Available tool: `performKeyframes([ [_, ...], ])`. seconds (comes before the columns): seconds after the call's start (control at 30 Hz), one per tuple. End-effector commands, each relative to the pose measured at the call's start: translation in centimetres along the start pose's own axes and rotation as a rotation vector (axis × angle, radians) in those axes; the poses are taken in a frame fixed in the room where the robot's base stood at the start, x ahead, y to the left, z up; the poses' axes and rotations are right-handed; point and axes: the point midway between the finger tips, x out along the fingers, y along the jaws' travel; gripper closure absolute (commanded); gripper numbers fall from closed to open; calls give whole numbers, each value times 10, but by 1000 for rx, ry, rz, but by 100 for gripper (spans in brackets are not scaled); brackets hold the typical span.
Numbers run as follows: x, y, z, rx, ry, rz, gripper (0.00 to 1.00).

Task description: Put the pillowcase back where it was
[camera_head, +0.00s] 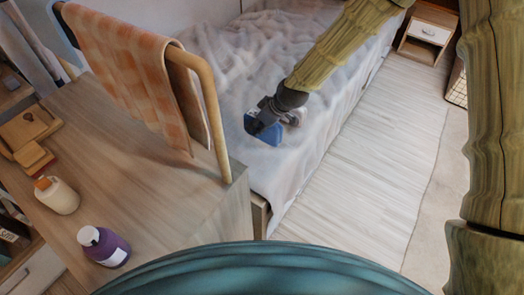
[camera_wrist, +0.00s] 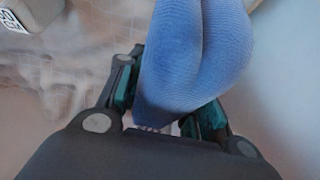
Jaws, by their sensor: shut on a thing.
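The pillowcase appears as a blue ribbed cloth bundle (camera_wrist: 185,60) in the wrist view, held between the two fingers of my gripper (camera_wrist: 165,108). My gripper is shut on it, and the cloth bulges out past the fingertips. In the head view the blue cloth (camera_head: 262,130) shows at the end of my arm, low over or touching the bed (camera_head: 235,70); I cannot tell which. My gripper (camera_head: 275,115) is partly hidden by the arm in that view. The bed has a rumpled whitish cover.
An orange checked cloth (camera_head: 130,65) hangs on a wooden rail (camera_head: 212,110) beside the bed. A purple bottle (camera_head: 104,246) and a cream bottle (camera_head: 57,195) stand on the wooden top (camera_head: 150,210). A nightstand (camera_head: 428,32) stands at the back right. Floor right of the bed is clear.

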Motion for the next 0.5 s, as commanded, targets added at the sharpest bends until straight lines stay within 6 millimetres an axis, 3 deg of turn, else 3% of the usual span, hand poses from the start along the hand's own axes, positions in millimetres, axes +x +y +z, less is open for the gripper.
performKeyframes([
  [0.3,37,-1,22,1,-1,-2,95],
  [0.5,45,0,26,2,0,0,95],
])
